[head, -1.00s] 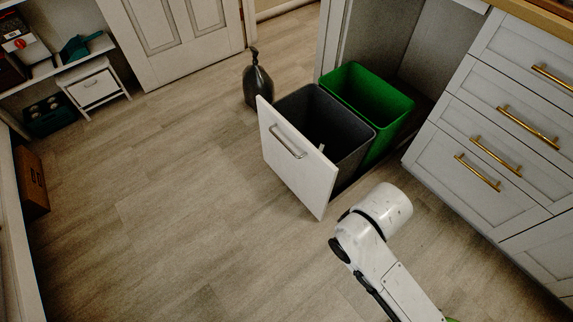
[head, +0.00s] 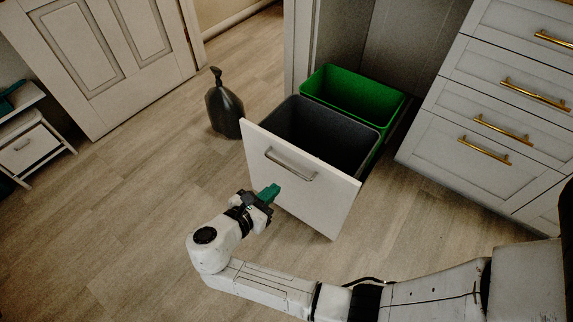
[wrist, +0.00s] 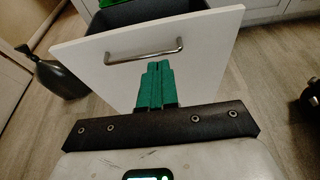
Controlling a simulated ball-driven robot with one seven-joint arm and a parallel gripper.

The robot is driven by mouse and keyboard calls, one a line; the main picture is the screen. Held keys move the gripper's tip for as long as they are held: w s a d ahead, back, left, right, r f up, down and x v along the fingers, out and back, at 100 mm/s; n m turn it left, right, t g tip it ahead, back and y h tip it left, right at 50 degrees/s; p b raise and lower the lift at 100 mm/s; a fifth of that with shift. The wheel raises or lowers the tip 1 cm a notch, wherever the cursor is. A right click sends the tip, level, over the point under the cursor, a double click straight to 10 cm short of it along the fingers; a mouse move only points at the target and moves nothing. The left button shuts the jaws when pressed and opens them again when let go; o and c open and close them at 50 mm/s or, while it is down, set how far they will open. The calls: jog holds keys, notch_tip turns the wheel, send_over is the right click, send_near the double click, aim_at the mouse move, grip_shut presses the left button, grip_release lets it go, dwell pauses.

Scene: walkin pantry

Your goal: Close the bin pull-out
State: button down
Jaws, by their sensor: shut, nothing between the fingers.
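The bin pull-out stands open from the cabinet, with a white front panel (head: 310,195) and a silver bar handle (head: 290,166). Behind the panel sit a dark grey bin (head: 335,130) and a green bin (head: 352,92). My gripper (head: 270,193) has green fingers, shut and empty, in front of the panel and below the handle. In the wrist view the shut fingers (wrist: 157,85) point at the panel (wrist: 205,70), just under the handle (wrist: 143,56). I cannot tell whether the fingertips touch the panel.
A dark bottle (head: 224,105) stands on the floor left of the pull-out. Drawers with gold handles (head: 490,130) are on the right. A white door (head: 110,60) is at the back left. The floor (head: 130,220) at the left is clear.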

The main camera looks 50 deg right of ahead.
jog(key=b, duration=0.5)
send_near(306, 158)
jog(key=x, duration=0.2)
jog(key=f+x, duration=0.1)
jog(key=x, duration=0.2)
jog(key=shift+d, duration=0.1)
jog(key=shift+d+r, duration=0.15)
jog(key=shift+d, duration=0.45)
jog(key=shift+d, duration=0.1)
